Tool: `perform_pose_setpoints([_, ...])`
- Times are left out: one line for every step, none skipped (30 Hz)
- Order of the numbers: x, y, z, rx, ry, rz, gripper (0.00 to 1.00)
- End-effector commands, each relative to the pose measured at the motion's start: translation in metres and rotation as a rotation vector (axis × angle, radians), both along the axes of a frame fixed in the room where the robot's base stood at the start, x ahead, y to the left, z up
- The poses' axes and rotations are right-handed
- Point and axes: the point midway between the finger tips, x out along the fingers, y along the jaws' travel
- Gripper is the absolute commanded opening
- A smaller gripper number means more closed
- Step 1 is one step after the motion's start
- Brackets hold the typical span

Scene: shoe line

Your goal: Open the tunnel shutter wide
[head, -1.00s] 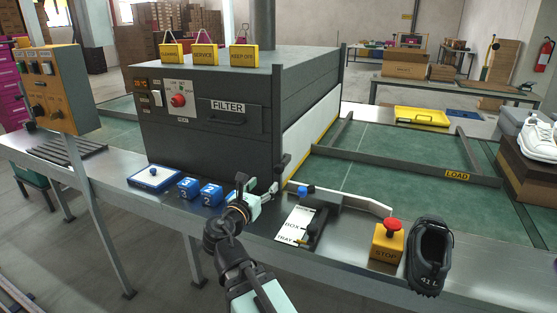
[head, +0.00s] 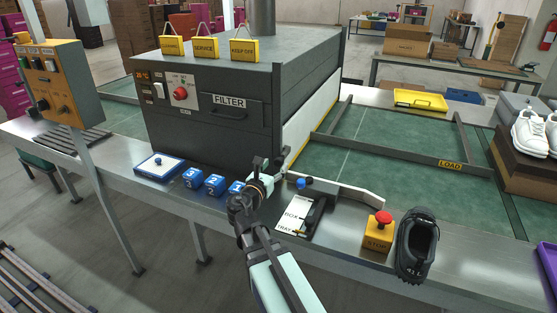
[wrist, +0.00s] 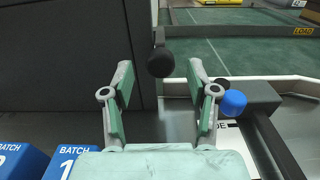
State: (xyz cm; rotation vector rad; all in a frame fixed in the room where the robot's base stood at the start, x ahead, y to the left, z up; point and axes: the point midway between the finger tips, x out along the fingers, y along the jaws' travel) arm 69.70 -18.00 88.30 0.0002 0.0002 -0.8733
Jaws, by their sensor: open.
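The dark tunnel housing (head: 190,125) stands at the left centre of the bench. A white panel with a yellow lower edge, which looks like the tunnel shutter (head: 316,113), covers its right-hand side. A round black knob (wrist: 161,62) shows in the wrist view by the tunnel's corner. My gripper (wrist: 159,85) is open and empty, with its fingers on either side of the knob in the picture. The knob appears beyond the fingertips; contact is not visible. In the head view my gripper (head: 266,178) is at the tunnel's near right corner and hides the knob's surroundings.
Blue numbered batch blocks (head: 214,184) stand left of my gripper. To the right are a blue-knobbed lever (head: 301,183), a BOX/TRAY plate (head: 294,215), a yellow STOP box (head: 379,232) and a black shoe (head: 416,246). The green belt (head: 400,145) is clear beyond them.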

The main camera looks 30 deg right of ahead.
Motion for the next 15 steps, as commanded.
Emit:
perform_pose_setpoints([0.008, -0.008, 0.000, 0.000, 0.000, -0.002, 0.59])
perform_pose_setpoints([0.010, -0.011, 0.000, 0.000, 0.000, -0.002, 0.59])
perform_pose_setpoints([0.013, -0.015, 0.000, 0.000, 0.000, -0.002, 0.59])
perform_pose_setpoints([0.016, -0.017, 0.000, 0.000, 0.000, -0.001, 0.59])
perform_pose_setpoints([0.017, -0.019, 0.000, 0.000, 0.000, -0.001, 0.59])
perform_pose_setpoints([0.019, -0.022, 0.000, 0.000, 0.000, -0.001, 0.59])
perform_pose_setpoints([0.021, -0.024, 0.000, 0.000, 0.000, 0.000, 0.59])
perform_pose_setpoints([0.022, -0.025, 0.000, 0.000, 0.000, 0.000, 0.59])
perform_pose_setpoints([0.023, -0.027, 0.000, 0.000, 0.000, 0.000, 0.59])
perform_pose_setpoints([0.023, -0.027, 0.000, 0.000, 0.000, 0.000, 0.59])
perform_pose_setpoints([0.024, -0.028, 0.000, 0.000, 0.000, 0.000, 0.59])
perform_pose_setpoints([0.024, -0.029, 0.000, 0.000, 0.000, 0.000, 0.59])
perform_pose_setpoints([0.024, -0.029, 0.000, 0.000, 0.000, 0.000, 0.59])
perform_pose_setpoints([0.024, -0.029, 0.000, 0.000, 0.000, 0.000, 0.59])
perform_pose_setpoints([0.024, -0.029, 0.000, 0.000, 0.000, 0.001, 0.59])
